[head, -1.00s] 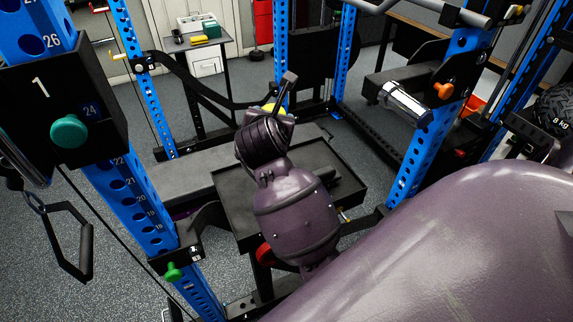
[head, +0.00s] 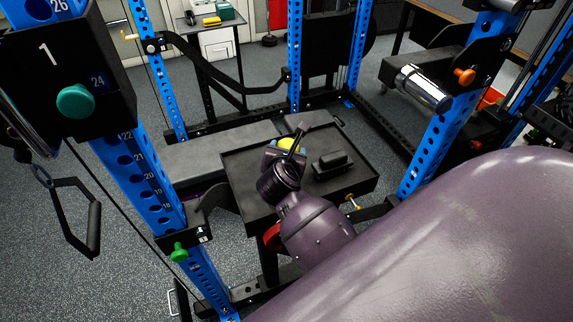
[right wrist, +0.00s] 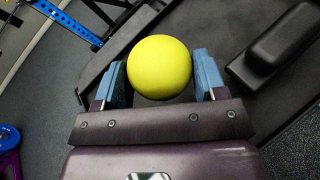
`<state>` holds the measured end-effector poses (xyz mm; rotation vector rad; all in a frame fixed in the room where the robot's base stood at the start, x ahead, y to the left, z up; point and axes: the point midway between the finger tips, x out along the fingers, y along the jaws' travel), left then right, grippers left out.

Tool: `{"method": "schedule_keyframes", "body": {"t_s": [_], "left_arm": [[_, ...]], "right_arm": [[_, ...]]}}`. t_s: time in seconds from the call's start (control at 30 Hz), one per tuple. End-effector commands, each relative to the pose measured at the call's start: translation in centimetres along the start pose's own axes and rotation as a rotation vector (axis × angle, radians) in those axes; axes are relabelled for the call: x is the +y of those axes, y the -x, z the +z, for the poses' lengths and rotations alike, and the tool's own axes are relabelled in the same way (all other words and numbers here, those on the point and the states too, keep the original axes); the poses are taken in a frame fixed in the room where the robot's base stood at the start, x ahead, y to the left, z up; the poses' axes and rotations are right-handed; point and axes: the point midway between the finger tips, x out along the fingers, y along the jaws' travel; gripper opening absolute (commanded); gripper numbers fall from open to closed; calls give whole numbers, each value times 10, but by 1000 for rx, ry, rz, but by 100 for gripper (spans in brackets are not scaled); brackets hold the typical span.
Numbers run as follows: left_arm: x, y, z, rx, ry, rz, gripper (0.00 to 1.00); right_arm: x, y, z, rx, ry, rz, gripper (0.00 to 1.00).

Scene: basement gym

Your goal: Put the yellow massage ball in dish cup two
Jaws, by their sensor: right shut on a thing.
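The yellow massage ball (head: 287,144) is held in my right gripper (head: 285,152) above the black tray table. In the right wrist view the ball (right wrist: 160,68) sits between the two blue finger pads of the gripper (right wrist: 161,80), which is shut on it. Part of the ball is hidden by the gripper in the head view. A black curved bracket (head: 207,207) with a small label sits on the near left blue upright; I cannot read the label clearly. I cannot make out which thing is dish cup two. My left gripper is not in view.
The black tray (head: 242,190) holds a dark block (head: 332,164) right of the gripper. A grey bench (head: 200,157) lies behind it. Blue rack uprights stand at left (head: 150,190) and right (head: 424,150). A small side table (head: 206,25) stands at the back.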

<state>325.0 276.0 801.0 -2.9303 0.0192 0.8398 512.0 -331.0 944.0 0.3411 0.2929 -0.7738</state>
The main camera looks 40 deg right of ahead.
Motion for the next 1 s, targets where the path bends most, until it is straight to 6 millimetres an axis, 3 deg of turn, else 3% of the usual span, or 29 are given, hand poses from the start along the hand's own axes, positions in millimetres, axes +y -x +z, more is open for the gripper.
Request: {"method": "schedule_keyframes", "body": {"t_s": [0.4,0.87,0.9,1.0], "left_arm": [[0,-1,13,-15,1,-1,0],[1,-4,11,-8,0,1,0],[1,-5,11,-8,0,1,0],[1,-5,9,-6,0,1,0]], "right_arm": [[-8,-16,-39,-1,3,1,38],[-9,-18,-44,-1,0,1,38],[-9,-19,-45,-1,0,1,66],[-9,-18,-44,-1,0,1,82]]}}
